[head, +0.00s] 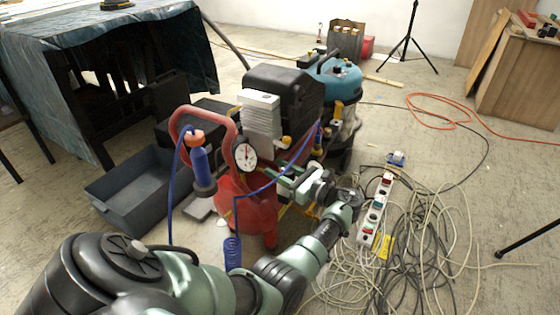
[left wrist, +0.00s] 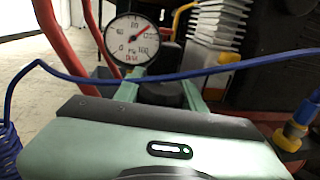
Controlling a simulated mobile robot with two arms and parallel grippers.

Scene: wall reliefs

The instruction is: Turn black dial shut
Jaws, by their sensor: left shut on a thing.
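The black dial (left wrist: 163,84) sits just below and right of the white pressure gauge (left wrist: 130,39) on the red compressor. My left gripper (left wrist: 162,92) has its pale green fingers on both sides of the dial, shut on it. In the head view my left gripper (head: 277,173) reaches the compressor (head: 247,205) from the right, beside the gauge (head: 245,154). The dial is hard to make out there behind the fingers. The gauge needle points to the upper right. My right gripper is not in view.
A blue hose (left wrist: 75,79) runs across in front of the dial, close above my gripper. A grey bin (head: 130,190) stands left of the compressor. A power strip (head: 375,210) and tangled cables lie on the floor at right. A teal vacuum (head: 340,82) stands behind.

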